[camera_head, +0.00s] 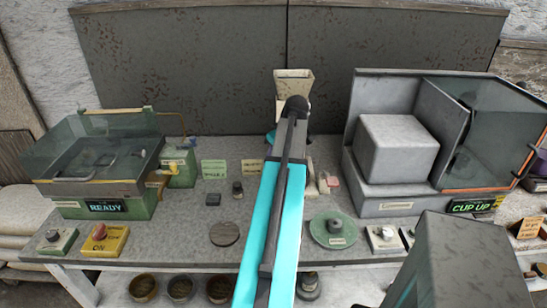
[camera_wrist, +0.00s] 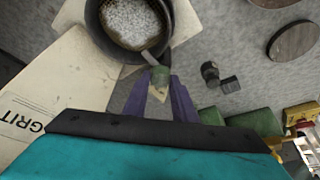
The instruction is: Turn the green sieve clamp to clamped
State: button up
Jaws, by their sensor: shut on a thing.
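In the wrist view, the dark round sieve (camera_wrist: 103,20) holds pale grains (camera_wrist: 130,22). The fingers hide part of the handle, and I cannot tell which setting the clamp is in. In the head view my arm covers the middle of the bench and hides the clamp and fingertips.
A beige hopper (camera_head: 293,84) stands behind my arm. A board marked GRIT (camera_wrist: 45,95) lies by the sieve. Small dark items (camera_wrist: 211,73) stand nearby.

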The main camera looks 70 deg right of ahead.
dwell(0.3)
jog(key=o, duration=1)
jog(key=shift+o, duration=0.2)
jog(key=shift+r, duration=0.1)
jog(key=b+v, duration=0.2)
jog(key=v, duration=1.1)
jog(key=shift+r+b, duration=0.3)
jog(key=shift+s, duration=0.15)
